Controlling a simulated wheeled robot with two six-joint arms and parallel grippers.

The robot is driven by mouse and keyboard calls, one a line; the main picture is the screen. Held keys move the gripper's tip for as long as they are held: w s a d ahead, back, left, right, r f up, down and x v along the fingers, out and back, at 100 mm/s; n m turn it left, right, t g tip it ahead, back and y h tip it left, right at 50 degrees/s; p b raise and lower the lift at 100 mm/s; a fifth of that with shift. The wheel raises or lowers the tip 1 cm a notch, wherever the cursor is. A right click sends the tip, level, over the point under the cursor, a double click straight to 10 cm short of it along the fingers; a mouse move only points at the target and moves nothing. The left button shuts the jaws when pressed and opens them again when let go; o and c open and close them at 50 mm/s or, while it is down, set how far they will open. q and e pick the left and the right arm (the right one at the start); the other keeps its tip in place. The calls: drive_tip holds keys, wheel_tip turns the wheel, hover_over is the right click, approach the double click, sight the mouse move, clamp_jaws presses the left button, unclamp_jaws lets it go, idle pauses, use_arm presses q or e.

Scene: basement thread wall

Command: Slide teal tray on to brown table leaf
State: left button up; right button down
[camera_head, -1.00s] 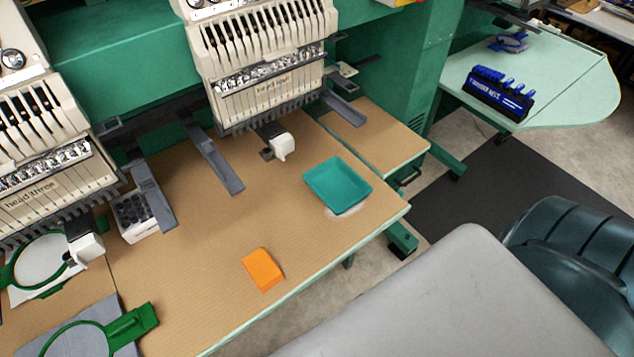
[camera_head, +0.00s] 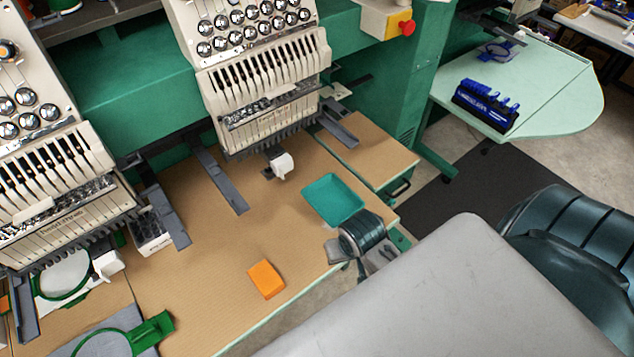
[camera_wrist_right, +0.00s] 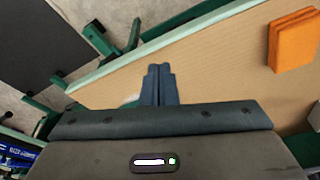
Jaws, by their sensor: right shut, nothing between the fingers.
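The teal tray (camera_head: 333,198) lies on the brown machine table near its right front corner. A separate brown table leaf (camera_head: 373,148) adjoins it on the right, behind a narrow seam. My right gripper (camera_head: 362,236) is over the front edge of the table, just in front of the tray's near right corner. In the right wrist view its two fingers (camera_wrist_right: 159,84) are together and empty, above the brown surface. The tray does not show in that view. I cannot tell whether the gripper touches the tray. My left gripper is out of view.
An orange block (camera_head: 266,280) lies on the table to the left front. A white machine part (camera_head: 282,165) and a grey arm (camera_head: 222,180) reach over the table behind the tray. A green hoop (camera_head: 110,343) is at lower left. A grey surface (camera_head: 450,290) fills the front.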

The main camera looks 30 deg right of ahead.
drive_tip(key=w+r+m+g, duration=0.1)
drive_tip(key=w+m, duration=0.5)
drive_tip(key=w, duration=0.2)
drive_tip(key=m+g, duration=0.1)
drive_tip(key=m, duration=0.3)
approach(317, 221)
drive_tip(key=s+a+r, duration=0.1)
drive_tip(key=a+r, duration=0.2)
drive_tip(key=shift+m+y, duration=0.4)
wheel_tip(317, 221, down, 8)
drive_tip(key=shift+a+f+p, duration=0.1)
drive_tip(key=shift+f+p, duration=0.15)
drive_tip(key=shift+p, duration=0.7)
drive_tip(key=d+p, duration=0.1)
drive_tip(key=w+d, duration=0.1)
drive_tip(key=d, duration=0.1)
drive_tip(key=shift+f+p, duration=0.25)
drive_tip(key=shift+p, duration=0.15)
drive_tip(key=shift+w+d+f, duration=0.1)
drive_tip(key=shift+d+f, duration=0.1)
drive_tip(key=shift+d, duration=0.3)
